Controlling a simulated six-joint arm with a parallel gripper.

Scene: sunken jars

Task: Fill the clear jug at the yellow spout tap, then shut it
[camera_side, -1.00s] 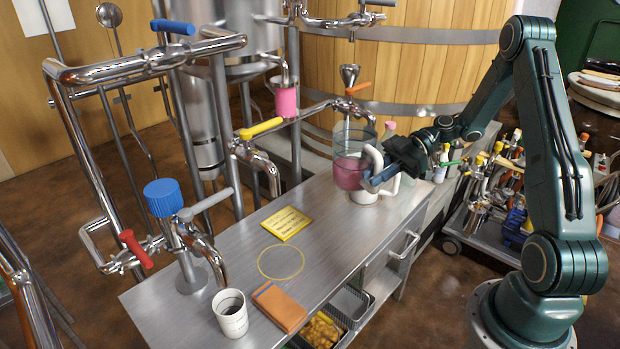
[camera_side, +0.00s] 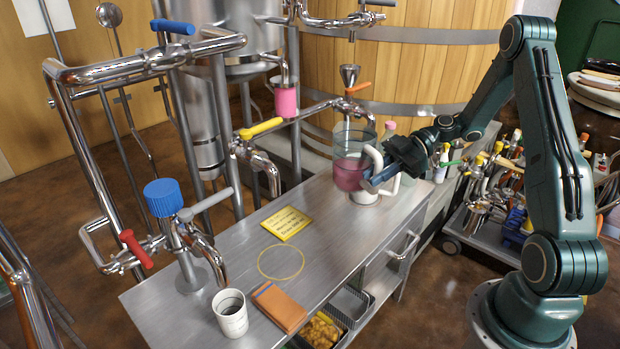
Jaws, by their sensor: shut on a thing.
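The clear jug (camera_side: 350,145) is at the far right end of the steel bench. Pinkish liquid fills roughly its lower half, and its pale handle faces right. My gripper (camera_side: 374,181) is shut on the jug at the handle side. A curved spout under an orange lever (camera_side: 357,88) comes down at the jug's rim. The tap with the yellow lever (camera_side: 261,128) is left of the jug, and its bent spout (camera_side: 270,175) hangs over the bench's back edge, apart from the jug. I cannot make out any stream.
A white mug-like thing (camera_side: 366,198) is partly hidden under the jug. A blue-knobbed tap (camera_side: 164,198) stands left. The middle bench is mostly clear.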

